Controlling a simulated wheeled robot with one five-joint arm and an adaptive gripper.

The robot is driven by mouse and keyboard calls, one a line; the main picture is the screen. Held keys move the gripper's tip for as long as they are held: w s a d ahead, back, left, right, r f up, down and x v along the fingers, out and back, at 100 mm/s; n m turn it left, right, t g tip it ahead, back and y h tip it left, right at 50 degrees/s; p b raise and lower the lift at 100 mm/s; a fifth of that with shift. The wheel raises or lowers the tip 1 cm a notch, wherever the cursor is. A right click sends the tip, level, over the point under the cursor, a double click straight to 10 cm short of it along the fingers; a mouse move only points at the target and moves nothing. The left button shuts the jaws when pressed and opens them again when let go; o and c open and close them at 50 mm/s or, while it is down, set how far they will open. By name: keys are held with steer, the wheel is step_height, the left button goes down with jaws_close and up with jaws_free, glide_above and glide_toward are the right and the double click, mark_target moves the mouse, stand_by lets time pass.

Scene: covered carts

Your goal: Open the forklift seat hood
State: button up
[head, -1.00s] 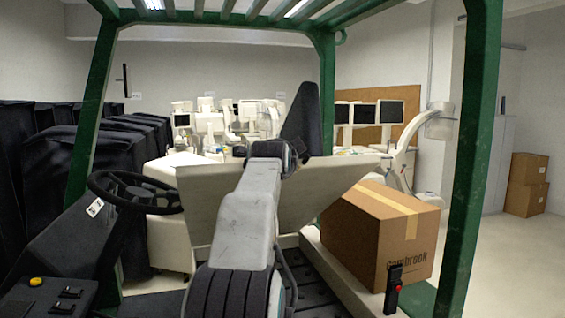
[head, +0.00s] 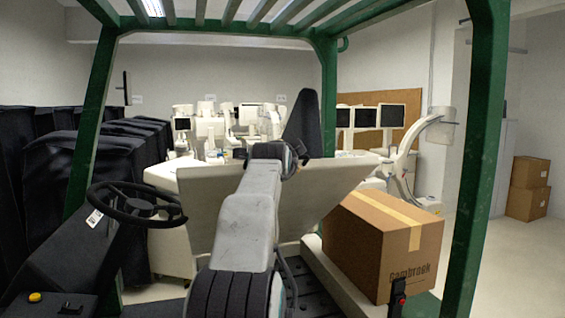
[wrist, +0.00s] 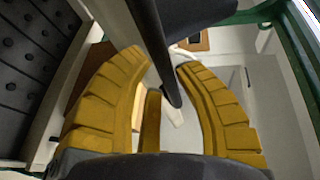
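The forklift seat hood (head: 325,195) is a cream panel behind my arm in the head view, its faces slanted and its middle covered by my arm. The black seat back (head: 300,118) rises above it. In the head view my fingers are hidden by my arm.
The steering wheel (head: 135,204) is at left. Green posts (head: 480,150) and a slatted roof frame the cab. A cardboard box (head: 385,245) sits at right. Covered carts (head: 95,175) stand at far left, white equipment (head: 215,130) at the back.

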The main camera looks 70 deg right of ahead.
steer(key=o, duration=0.3)
steer(key=shift+o, duration=0.2)
steer(key=v, duration=1.2)
steer(key=shift+a+r, duration=0.1)
stand_by(0.9)
